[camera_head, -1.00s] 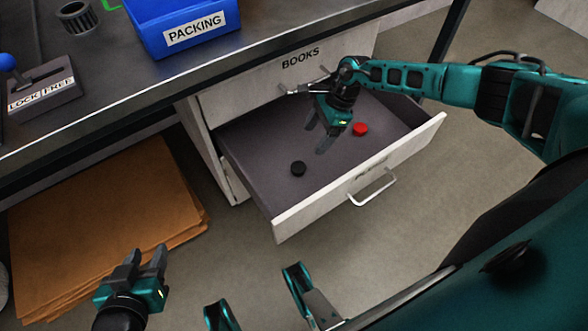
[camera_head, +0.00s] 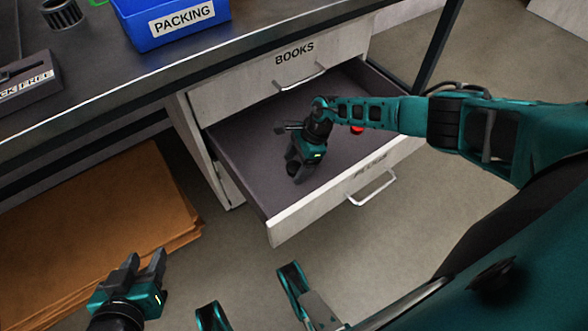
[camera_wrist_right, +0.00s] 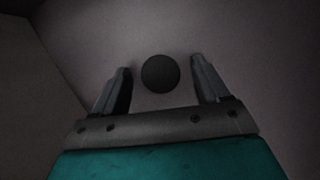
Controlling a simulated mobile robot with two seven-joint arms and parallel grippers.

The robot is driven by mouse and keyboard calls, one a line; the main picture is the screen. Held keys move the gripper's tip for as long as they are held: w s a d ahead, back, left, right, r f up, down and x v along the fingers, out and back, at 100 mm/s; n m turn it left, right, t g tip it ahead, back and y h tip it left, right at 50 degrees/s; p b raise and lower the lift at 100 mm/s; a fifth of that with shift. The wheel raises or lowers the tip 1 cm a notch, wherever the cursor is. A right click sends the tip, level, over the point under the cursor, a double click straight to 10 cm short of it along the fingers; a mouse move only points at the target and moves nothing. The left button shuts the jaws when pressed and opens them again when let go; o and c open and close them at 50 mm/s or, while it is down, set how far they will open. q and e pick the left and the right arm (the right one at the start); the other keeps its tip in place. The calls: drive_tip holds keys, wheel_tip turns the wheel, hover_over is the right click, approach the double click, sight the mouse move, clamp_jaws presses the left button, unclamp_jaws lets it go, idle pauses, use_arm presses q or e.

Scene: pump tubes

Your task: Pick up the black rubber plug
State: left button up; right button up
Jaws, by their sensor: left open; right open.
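The black rubber plug (camera_wrist_right: 160,73) lies on the drawer floor in the right wrist view, round and dark. It sits between the two fingers of my right gripper (camera_wrist_right: 162,88), with a gap on each side. In the head view my right gripper (camera_head: 297,174) reaches down into the open drawer (camera_head: 245,148) and hides the plug. It is open and holds nothing. My left gripper (camera_head: 140,265) is open and empty at the lower left, away from the drawer.
A red plug (camera_head: 357,129) is in the drawer, partly behind my right arm. The drawer front (camera_head: 330,197) has a metal handle. A closed BOOKS drawer (camera_head: 290,68) is above.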

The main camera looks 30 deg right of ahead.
drive_tip(key=c, duration=1.1)
drive_tip(key=shift+r, duration=0.2)
